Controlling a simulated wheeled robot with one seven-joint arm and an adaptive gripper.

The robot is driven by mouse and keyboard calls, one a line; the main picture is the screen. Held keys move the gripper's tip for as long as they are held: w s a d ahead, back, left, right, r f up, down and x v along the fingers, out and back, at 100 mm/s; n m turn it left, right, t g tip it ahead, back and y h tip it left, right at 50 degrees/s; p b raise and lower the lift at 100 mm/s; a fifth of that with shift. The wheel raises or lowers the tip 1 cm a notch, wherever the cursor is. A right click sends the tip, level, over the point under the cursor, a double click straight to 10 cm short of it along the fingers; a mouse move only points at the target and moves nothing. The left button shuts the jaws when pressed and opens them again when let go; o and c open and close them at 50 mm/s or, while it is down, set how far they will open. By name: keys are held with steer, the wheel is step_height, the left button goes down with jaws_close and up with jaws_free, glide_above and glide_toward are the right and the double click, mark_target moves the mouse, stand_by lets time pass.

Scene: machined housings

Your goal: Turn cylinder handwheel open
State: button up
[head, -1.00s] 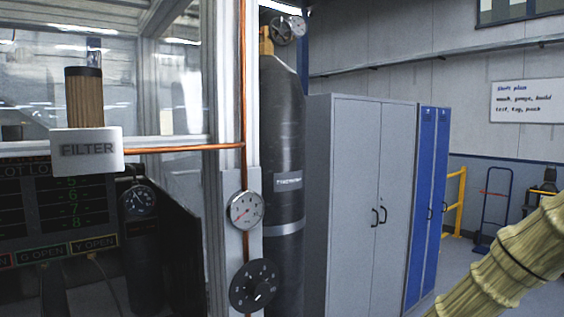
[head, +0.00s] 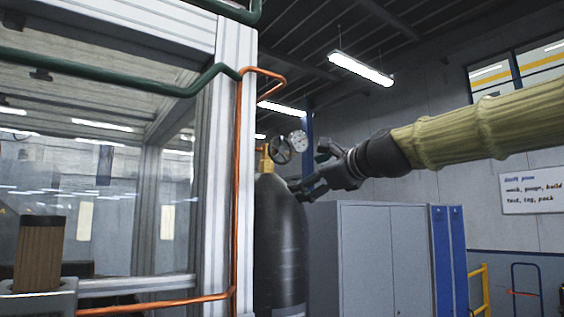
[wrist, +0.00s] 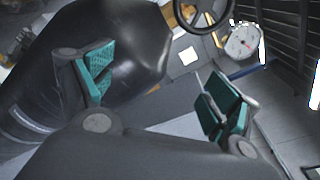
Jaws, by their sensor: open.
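The dark gas cylinder (head: 280,235) stands upright behind the aluminium frame post. Its handwheel (head: 280,150), a dark spoked ring, sits on the brass valve (head: 265,160) at the top. My gripper (head: 312,172) is to the right of the cylinder's shoulder, a little right of and below the handwheel, and touches nothing that I can make out. In the wrist view, the fingers with green pads (wrist: 160,98) are wide apart and empty. The cylinder (wrist: 120,45) fills the upper left there, and the handwheel (wrist: 203,18) shows at the top edge, beyond the fingertips.
A round gauge (head: 299,141) is beside the handwheel. The aluminium post (head: 222,130) with an orange pipe (head: 238,190) stands close on the left. Grey cabinets (head: 365,255) and a blue locker (head: 448,260) are below my arm. The space above the cabinets is open.

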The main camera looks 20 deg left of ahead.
steer(key=y, duration=0.1)
glide_toward(282, 150)
steer(key=p+x, duration=0.5)
steer(key=x, duration=0.4)
steer(key=shift+w+a+r, duration=0.15)
steer(key=shift+w+a, duration=0.05)
steer(key=shift+a, duration=0.1)
steer(key=shift+w+a+p, duration=0.3)
steer(key=shift+a+p, duration=0.1)
steer(key=shift+a, duration=0.05)
steer(key=shift+c, duration=0.3)
steer(key=c, duration=1)
